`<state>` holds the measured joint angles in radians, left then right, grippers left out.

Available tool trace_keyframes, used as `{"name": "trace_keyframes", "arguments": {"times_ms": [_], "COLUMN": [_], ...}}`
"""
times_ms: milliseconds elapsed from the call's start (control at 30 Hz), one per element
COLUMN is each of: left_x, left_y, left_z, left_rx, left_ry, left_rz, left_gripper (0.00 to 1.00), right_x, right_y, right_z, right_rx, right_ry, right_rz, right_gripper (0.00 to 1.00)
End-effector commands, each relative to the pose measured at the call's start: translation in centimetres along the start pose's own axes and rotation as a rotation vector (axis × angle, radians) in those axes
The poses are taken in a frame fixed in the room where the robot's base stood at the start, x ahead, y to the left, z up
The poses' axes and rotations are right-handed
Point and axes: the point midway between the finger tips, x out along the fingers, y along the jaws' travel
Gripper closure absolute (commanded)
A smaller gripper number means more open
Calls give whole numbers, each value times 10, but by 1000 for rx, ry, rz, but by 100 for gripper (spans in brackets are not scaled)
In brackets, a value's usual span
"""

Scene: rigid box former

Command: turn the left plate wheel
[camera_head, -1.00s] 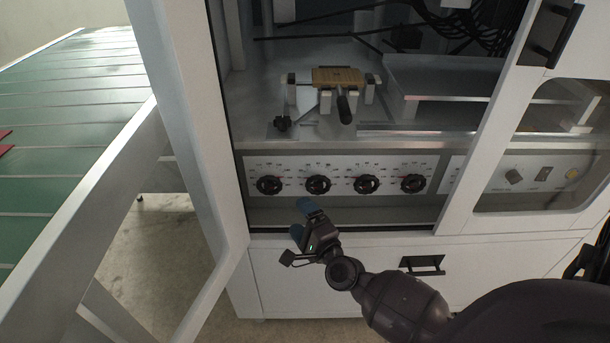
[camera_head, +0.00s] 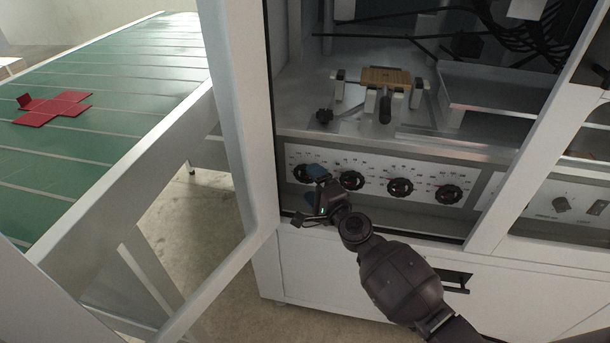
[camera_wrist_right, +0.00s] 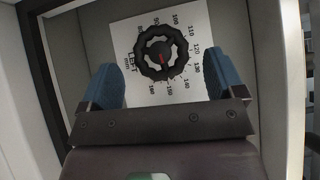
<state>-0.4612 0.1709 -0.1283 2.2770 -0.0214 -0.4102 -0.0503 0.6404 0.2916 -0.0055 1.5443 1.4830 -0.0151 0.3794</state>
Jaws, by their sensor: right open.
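The left plate wheel (camera_head: 302,174) is a black, lobed knob, the leftmost in a row of several on a white panel inside the cabinet. In the right wrist view this wheel (camera_wrist_right: 163,52) sits on a numbered dial marked LEFT, with a red mark at its middle. My right gripper (camera_head: 314,184) is open, with blue fingertips, just in front of the wheel and partly beside it. In the wrist view its fingers stand apart on either side of the wheel, with a gap on both sides. Nothing is between them but the view of the wheel. My left gripper is not in view.
The other black wheels (camera_head: 400,187) follow to the right. A ledge above holds a brown block on a fixture (camera_head: 386,80). The open door's white frame (camera_head: 238,120) stands close on the left. A green conveyor with a red cross-shaped blank (camera_head: 53,108) lies beyond.

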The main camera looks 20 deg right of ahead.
Motion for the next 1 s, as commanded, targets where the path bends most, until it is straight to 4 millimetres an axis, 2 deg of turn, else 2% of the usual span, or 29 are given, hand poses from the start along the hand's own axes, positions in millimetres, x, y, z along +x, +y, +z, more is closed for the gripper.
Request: {"name": "trace_keyframes", "arguments": {"times_ms": [100,300,733,1000], "left_x": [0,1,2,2], "left_y": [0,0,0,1], "left_z": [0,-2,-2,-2], "left_rx": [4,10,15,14], "left_ry": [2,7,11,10], "left_rz": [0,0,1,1], "left_gripper": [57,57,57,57], "right_x": [18,36,43,43], "right_y": [2,2,0,0], "right_z": [0,0,0,0], "right_rx": [0,0,0,0], "right_ry": [1,1,1,1], "right_rz": [2,2,1,1], "right_gripper": [12,12,12,52]}}
